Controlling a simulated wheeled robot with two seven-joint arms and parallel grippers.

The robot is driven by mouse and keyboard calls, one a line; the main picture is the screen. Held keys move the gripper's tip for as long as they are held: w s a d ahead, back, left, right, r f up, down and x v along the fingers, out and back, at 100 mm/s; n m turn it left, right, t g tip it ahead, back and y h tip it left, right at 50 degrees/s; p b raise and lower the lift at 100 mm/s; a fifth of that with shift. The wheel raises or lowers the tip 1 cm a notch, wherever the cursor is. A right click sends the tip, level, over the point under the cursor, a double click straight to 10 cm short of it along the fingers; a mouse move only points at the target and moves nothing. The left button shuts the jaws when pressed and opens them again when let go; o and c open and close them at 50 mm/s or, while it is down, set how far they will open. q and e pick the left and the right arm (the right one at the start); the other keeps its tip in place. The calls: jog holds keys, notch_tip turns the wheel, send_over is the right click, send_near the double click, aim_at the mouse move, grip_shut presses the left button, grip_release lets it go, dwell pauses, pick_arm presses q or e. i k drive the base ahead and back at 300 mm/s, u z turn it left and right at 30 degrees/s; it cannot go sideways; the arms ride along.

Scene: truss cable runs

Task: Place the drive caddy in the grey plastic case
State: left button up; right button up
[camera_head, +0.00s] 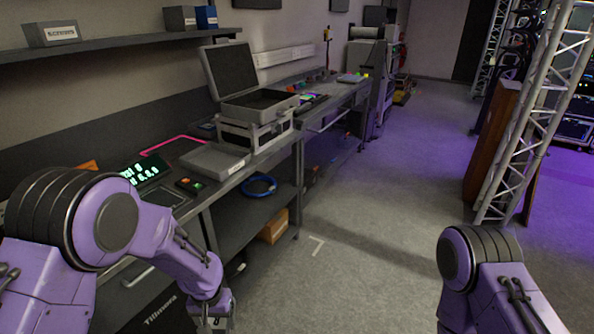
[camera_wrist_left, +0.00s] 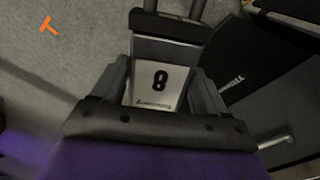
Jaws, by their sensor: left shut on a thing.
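The grey plastic case (camera_head: 262,104) stands open on the workbench, with its lid (camera_head: 231,70) raised at the back. My left gripper (camera_head: 218,312) is low in front of the bench, near the bottom edge of the head view. The caddy's lower part is hidden by the gripper. Only an upper part of my right arm shows; its gripper is out of view.
The workbench (camera_head: 172,215) also carries a shallow grey tray (camera_head: 214,159), a green-lit display (camera_head: 144,172) and a small box with buttons (camera_head: 190,185). A blue cable coil (camera_head: 259,186) lies on the lower shelf. A truss (camera_head: 535,125) stands at right. The floor between is clear.

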aim_at(266, 106)
jog(key=z, duration=0.7)
jog(key=i, duration=0.75)
jog(key=z, duration=0.6)
jog(key=i, duration=0.75)
jog(key=u, duration=0.9)
jog(key=i, duration=0.7)
jog(key=u, duration=0.75)
